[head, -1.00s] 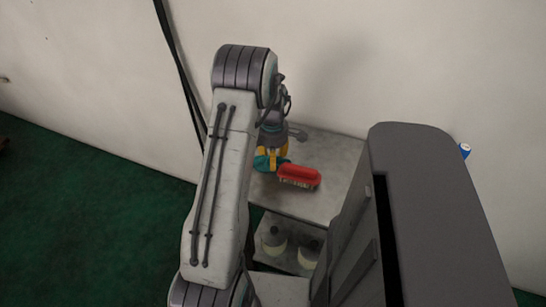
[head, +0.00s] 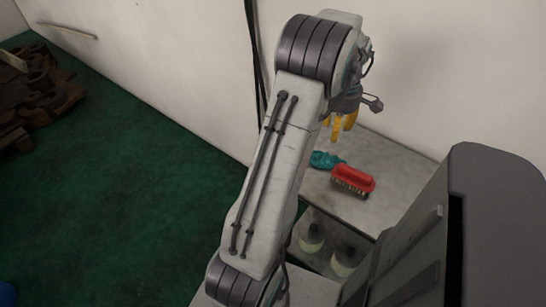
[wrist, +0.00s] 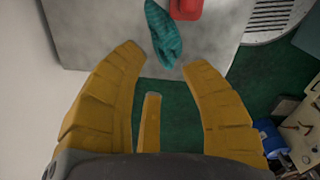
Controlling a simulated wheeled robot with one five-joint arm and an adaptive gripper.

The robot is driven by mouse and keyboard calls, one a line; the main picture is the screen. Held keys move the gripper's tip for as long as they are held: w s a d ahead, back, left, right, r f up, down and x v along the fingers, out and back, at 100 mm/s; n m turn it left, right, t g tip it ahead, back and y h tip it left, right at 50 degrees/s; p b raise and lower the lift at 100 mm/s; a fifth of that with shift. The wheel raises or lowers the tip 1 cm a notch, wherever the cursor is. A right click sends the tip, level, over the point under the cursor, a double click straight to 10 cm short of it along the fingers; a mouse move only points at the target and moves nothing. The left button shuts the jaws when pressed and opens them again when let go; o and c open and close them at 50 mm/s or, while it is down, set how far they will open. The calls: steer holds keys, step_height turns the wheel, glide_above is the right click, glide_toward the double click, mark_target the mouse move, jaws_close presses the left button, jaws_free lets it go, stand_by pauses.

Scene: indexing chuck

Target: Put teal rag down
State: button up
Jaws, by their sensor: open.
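The teal rag (head: 326,160) lies crumpled on the grey top of a small shelf unit (head: 395,185), at the left of a red brush (head: 353,178). In the wrist view the rag (wrist: 163,33) lies at the edge of the shelf top, beyond my fingertips, with the red brush (wrist: 186,8) beside it. My gripper (head: 343,122) has yellow fingers and hangs above the shelf top, behind the rag. In the wrist view my gripper (wrist: 165,60) is open, its fingers spread apart with nothing between them.
Two pale bottles (head: 312,236) stand on the lower shelf. A wall rises close behind the shelf. Green floor (head: 140,200) lies open at left, with brown clutter (head: 35,105) at far left. A blue object (wrist: 271,138) shows in the wrist view.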

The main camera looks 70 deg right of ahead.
steer(key=w+a+r+t, duration=0.1)
steer(key=w+a+r, duration=0.3)
steer(key=w+a, duration=0.7)
steer(key=w+a+r, duration=0.4)
steer(key=w+a, duration=0.4)
steer(key=w, duration=0.6)
steer(key=w+a+r+t, duration=0.1)
steer(key=w+a+r, duration=0.1)
steer(key=a, duration=1.1)
steer(key=s+a, duration=0.2)
steer(key=a, duration=0.5)
steer(key=s+a+f+m+t, duration=0.1)
steer(key=s+a, duration=0.2)
steer(key=a, duration=0.4)
steer(key=shift+s+f, duration=0.25)
steer(key=shift+f, duration=0.05)
steer(key=o, duration=0.4)
step_height(320, 180, up, 9)
steer(key=p, duration=0.8)
steer(key=shift+s+d+f, duration=0.1)
steer(key=shift+f, duration=0.05)
steer(key=shift+c, duration=0.2)
steer(key=shift+f, duration=0.1)
